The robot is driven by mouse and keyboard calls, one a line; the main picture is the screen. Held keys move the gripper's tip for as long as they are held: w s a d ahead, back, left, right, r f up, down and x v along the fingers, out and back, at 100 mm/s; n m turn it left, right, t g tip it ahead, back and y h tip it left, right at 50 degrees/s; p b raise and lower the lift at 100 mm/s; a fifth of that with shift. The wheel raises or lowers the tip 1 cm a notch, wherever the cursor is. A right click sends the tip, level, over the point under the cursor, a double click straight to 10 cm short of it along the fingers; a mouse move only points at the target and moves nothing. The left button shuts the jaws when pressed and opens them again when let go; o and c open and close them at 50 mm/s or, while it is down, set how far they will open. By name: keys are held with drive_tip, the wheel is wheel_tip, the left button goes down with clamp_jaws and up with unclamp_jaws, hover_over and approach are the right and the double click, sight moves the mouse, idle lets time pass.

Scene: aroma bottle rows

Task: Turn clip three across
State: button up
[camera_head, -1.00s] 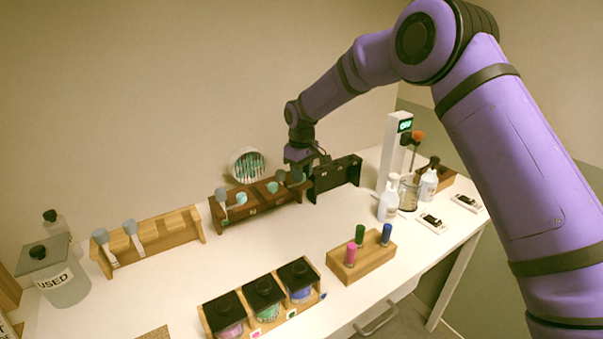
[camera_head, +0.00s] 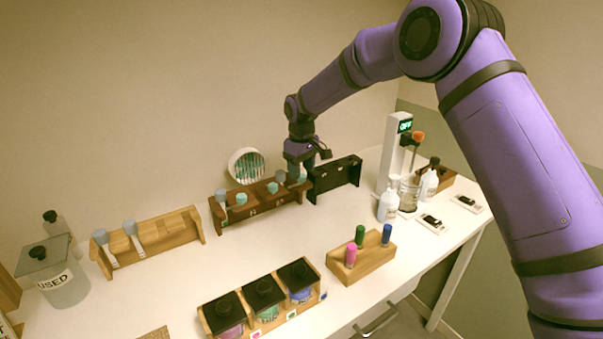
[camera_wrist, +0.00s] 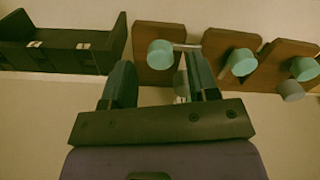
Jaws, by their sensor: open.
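The dark brown rack (camera_head: 257,205) stands by the back wall, with several teal and grey round-ended pieces along it. In the wrist view its panels (camera_wrist: 225,45) carry teal knobs (camera_wrist: 160,53). My gripper (camera_head: 298,175) is at the rack's right end. In the wrist view my gripper (camera_wrist: 162,82) is open, its two dark fingers spread below the leftmost panel. A pale, narrow piece (camera_wrist: 183,75) shows between the fingers, close to the right one; I cannot tell whether they touch. Which piece is clip three is not readable, and the fingertips are partly hidden in the head view.
A black rack (camera_head: 335,182) stands just right of my gripper. A white stand (camera_head: 391,150), bottles (camera_head: 388,207) and a beaker are farther right. A light wooden rack (camera_head: 155,240) is left. A marker block (camera_head: 361,262) and lidded jars (camera_head: 264,294) stand in front; the middle counter is clear.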

sight(302, 175)
wheel_tip(302, 175, up, 9)
idle(0.3)
drive_tip(key=s+d+r+m+t, duration=0.3)
drive_tip(key=s+d+r+m, duration=0.2)
drive_tip(key=s+d+r, duration=1.4)
drive_tip(key=s+d+f+m, duration=0.1)
drive_tip(key=s+d, duration=0.3)
drive_tip(key=s, duration=0.4)
drive_tip(key=s+d+f+m+t, duration=0.1)
drive_tip(key=s+d, duration=0.3)
drive_tip(key=s, duration=0.5)
drive_tip(key=s+d+f+m+t, duration=0.1)
drive_tip(key=s+d+f+m, duration=0.1)
drive_tip(key=s+d, duration=0.3)
drive_tip(key=s+m, duration=0.1)
drive_tip(key=s, duration=0.3)
